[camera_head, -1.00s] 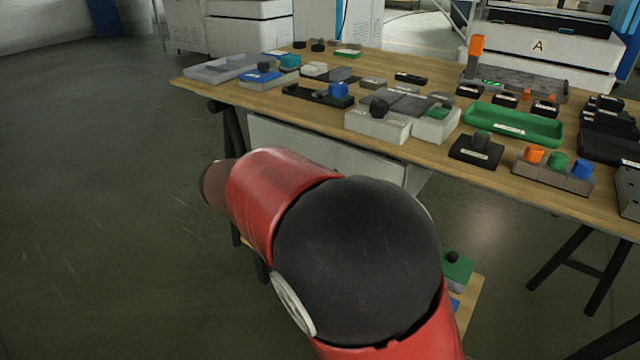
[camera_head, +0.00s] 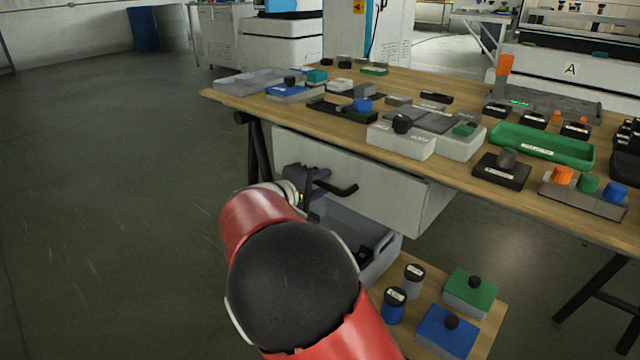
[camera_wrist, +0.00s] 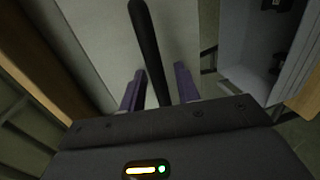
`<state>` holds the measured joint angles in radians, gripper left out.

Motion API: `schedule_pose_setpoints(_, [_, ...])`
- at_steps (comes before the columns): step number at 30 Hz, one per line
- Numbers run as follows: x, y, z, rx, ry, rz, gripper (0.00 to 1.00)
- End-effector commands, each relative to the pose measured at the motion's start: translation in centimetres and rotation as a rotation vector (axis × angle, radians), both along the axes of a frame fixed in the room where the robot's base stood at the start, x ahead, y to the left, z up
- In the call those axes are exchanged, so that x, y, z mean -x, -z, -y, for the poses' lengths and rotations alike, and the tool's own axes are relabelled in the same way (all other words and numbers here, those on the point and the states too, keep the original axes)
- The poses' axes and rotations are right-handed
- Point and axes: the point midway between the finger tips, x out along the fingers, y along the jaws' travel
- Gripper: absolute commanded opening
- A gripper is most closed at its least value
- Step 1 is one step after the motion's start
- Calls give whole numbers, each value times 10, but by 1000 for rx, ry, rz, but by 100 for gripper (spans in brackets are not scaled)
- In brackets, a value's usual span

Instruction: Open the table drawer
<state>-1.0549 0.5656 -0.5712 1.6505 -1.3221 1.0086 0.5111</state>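The drawer is a pale grey box under the wooden tabletop; its front (camera_head: 385,182) carries a black bar handle (camera_head: 342,189). I cannot tell from the head view whether the drawer stands slightly out. My gripper (camera_head: 321,182) is at the drawer front, by the handle's left part, partly hidden by my red arm. In the wrist view the handle (camera_wrist: 149,50) runs down between the two purple fingers of my gripper (camera_wrist: 159,86). The fingers are apart, one on each side of the bar, with small gaps visible.
A grey bin (camera_head: 383,262) stands below the drawer, close to my arm. A lower wooden board holds a green box (camera_head: 470,292), a blue box (camera_head: 447,335) and two cylinders. The wooden tabletop (camera_head: 232,97) carries many trays and parts. The floor at left is clear.

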Motion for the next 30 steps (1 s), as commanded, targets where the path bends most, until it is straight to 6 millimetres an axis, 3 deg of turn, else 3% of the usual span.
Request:
schedule_pose_setpoints(5, [0, 0, 0, 0, 0, 0, 32])
schedule_pose_setpoints(13, [0, 0, 0, 0, 1, 0, 0])
schedule_pose_setpoints(23, [2, 0, -1, 0, 1, -1, 0])
schedule_pose_setpoints(30, [21, 1, -16, -2, -2, -1, 0])
